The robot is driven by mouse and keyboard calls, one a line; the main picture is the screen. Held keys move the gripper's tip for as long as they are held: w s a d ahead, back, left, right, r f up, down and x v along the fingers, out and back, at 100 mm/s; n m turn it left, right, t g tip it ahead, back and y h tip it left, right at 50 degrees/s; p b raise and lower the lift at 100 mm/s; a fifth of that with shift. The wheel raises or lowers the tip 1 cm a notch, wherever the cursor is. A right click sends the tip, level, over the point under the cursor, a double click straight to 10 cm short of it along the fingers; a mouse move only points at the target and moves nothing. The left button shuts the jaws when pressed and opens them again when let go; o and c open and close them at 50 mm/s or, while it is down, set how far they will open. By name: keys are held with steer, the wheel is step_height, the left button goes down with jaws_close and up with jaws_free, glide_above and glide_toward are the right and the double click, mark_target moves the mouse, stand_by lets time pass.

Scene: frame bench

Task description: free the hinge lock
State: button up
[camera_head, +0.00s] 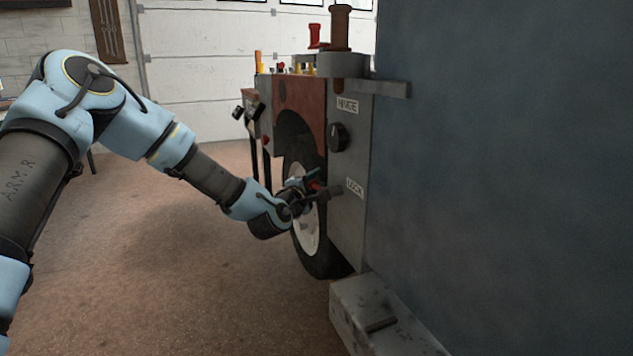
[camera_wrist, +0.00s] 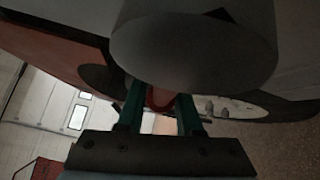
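A grey panel (camera_head: 350,225) carries a "HINGE" label above and a "LOCK" label (camera_head: 355,187) lower down. A dark grey cylinder (camera_head: 331,192) sticks out beside the "LOCK" label. My gripper (camera_head: 311,182) is at this cylinder's outer end, with a bit of red by its teal fingers. In the wrist view a large grey cylinder end (camera_wrist: 195,50) fills the upper middle. My gripper's teal fingers (camera_wrist: 160,108) stand apart, one each side of a curved red piece (camera_wrist: 160,98). Their tips are partly hidden behind the cylinder; I cannot tell whether they press on the red piece.
A black knob (camera_head: 338,137) sits on the panel below the "HINGE" label. A hinge with a brown pin (camera_head: 340,28) is above. A big blue-grey door-like panel (camera_head: 500,180) fills the right. A wheel (camera_head: 307,215) stands close behind my gripper. Floor at left is clear.

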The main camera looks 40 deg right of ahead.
jaws_close()
stand_by(1.0)
